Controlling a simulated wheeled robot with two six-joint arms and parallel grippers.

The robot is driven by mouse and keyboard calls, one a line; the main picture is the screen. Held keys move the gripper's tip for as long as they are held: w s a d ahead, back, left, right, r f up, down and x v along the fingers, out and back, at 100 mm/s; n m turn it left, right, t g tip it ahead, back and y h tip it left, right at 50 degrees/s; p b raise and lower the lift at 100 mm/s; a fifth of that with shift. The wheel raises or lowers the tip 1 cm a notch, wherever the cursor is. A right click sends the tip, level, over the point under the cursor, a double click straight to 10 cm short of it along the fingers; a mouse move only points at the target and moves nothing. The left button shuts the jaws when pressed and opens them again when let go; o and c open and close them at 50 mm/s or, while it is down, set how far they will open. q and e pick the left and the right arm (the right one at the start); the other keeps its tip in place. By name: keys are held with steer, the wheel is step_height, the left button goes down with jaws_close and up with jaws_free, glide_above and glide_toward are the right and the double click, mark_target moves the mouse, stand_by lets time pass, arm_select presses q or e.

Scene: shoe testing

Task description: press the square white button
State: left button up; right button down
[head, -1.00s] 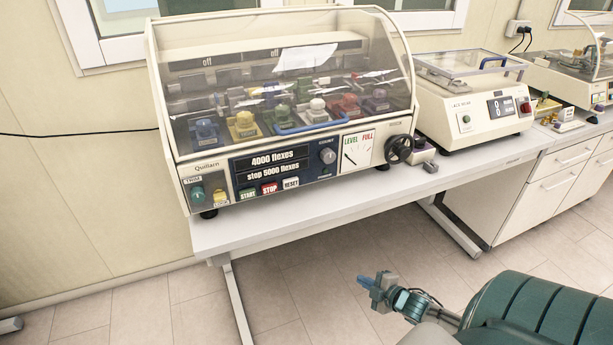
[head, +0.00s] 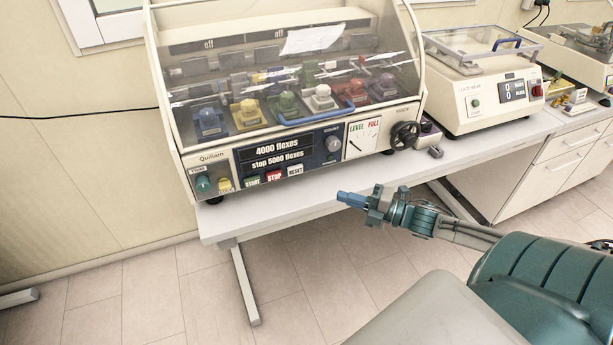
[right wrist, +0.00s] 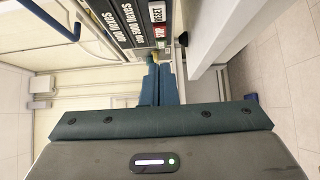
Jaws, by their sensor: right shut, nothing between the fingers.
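The white RESET button (head: 295,171) is on the front panel of the flexing machine (head: 218,157), right of the red STOP button (head: 274,176) and green START button (head: 252,181). In the right wrist view the RESET button (right wrist: 157,12) shows at the top, beyond the fingers. My right gripper (head: 345,198) is shut and empty. It is in front of the table's front edge, to the right of and lower in the picture than the button, and apart from it. Its blue fingers (right wrist: 158,78) lie together in the right wrist view. My left gripper is not in view.
The machine stands on a white table (head: 330,179). A black handwheel (head: 405,135) is at its right end, and a blue handle (head: 318,114) crosses its clear cover. A second machine (head: 478,97) stands further right. The floor before the table is clear.

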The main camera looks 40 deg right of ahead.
steer(key=b+x, duration=0.3)
steer(key=x, duration=0.2)
steer(key=p, duration=0.3)
glide_toward(292, 173)
steer(key=x, duration=0.5)
steer(key=shift+s+a+r, duration=0.25)
steer(key=shift+s+a, duration=0.05)
steer(key=shift+a, duration=0.1)
steer(key=shift+w+d+f, duration=0.15)
steer(key=shift+w+f, duration=0.05)
steer(key=shift+w, duration=0.45)
